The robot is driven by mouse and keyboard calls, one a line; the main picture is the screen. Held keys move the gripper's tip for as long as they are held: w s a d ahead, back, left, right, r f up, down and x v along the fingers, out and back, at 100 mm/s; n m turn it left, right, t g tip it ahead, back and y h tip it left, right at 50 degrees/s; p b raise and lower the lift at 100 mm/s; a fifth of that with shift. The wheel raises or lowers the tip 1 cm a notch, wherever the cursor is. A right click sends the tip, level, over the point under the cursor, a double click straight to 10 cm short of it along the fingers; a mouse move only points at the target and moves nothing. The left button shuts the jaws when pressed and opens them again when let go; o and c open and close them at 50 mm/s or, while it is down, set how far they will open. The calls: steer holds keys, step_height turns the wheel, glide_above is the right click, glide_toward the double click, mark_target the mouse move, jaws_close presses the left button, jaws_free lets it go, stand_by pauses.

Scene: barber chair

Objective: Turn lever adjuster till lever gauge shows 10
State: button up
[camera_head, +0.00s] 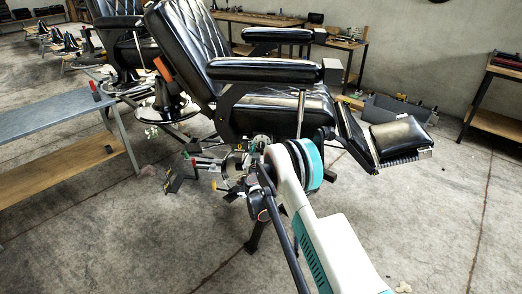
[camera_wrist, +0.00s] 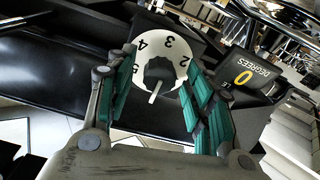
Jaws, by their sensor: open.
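The adjuster is a black knob (camera_wrist: 160,70) on a round white dial (camera_wrist: 171,46) marked with several numbers, seen upside down in the wrist view. Its white pointer points to the bottom of the picture. The gauge (camera_wrist: 245,76) is a dark display to the right of the dial, reading an orange 0 with the word DEGREES, also upside down. My gripper (camera_wrist: 159,64) is open, with one teal-padded finger on each side of the knob. Gaps show between the pads and the knob. In the head view my gripper (camera_head: 232,168) is low beside the chair; the knob is hard to make out there.
The black barber chair (camera_head: 268,100) stands over my arm's end, with its footrest (camera_head: 398,136) to the right. A grey-topped bench (camera_head: 55,118) is at the left. Another chair (camera_head: 118,40) stands behind. The concrete floor at front left is clear.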

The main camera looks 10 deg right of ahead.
steer(key=shift+w+d, duration=0.2)
steer(key=shift+w, duration=0.35)
steer(key=c, duration=1.1)
